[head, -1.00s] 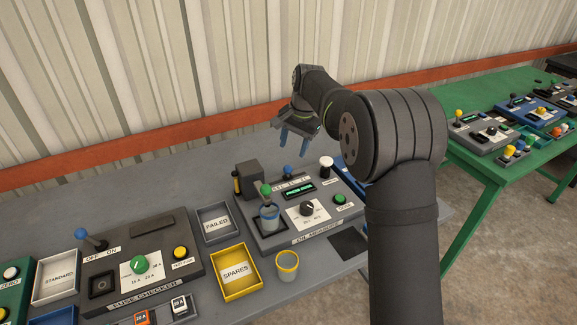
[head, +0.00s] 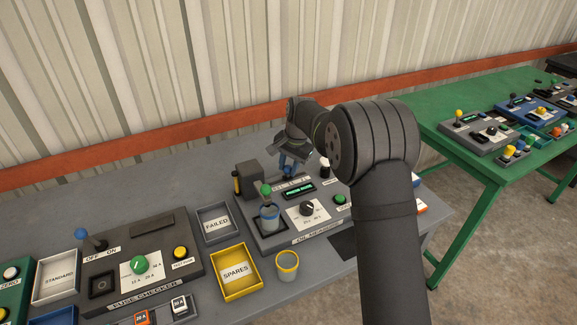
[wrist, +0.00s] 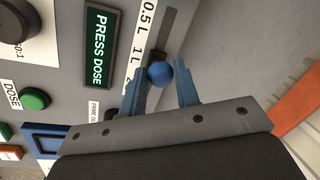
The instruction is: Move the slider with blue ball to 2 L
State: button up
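The slider's blue ball (wrist: 160,73) sits between my gripper's two blue fingertips (wrist: 161,75) in the wrist view, with a small gap at the right finger. My gripper is open around it. In the head view my gripper (head: 291,160) is down at the back of the oil measure panel (head: 255,222), and the fingers partly cover the ball.
A PRESS DOSE display (wrist: 98,45), a dark knob (head: 307,208) and a green DOSE button (head: 340,199) are beside the slider. A green-knobbed lever (head: 266,189), a dark block (head: 249,180) and a white-topped knob (head: 325,163) stand close by.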

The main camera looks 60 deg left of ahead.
grip_shut()
jog(key=shift+w, duration=2.55)
jog(key=o, duration=0.6)
grip_release()
jog(key=shift+w, duration=0.1)
jog(key=shift+r, duration=0.15)
jog(key=d+r, duration=0.1)
jog(key=r, duration=0.4)
jog(key=w+d+r, duration=0.1)
jog(key=r, duration=1)
jog(key=shift+w+d+r, duration=0.3)
jog(key=shift+d+r, duration=0.1)
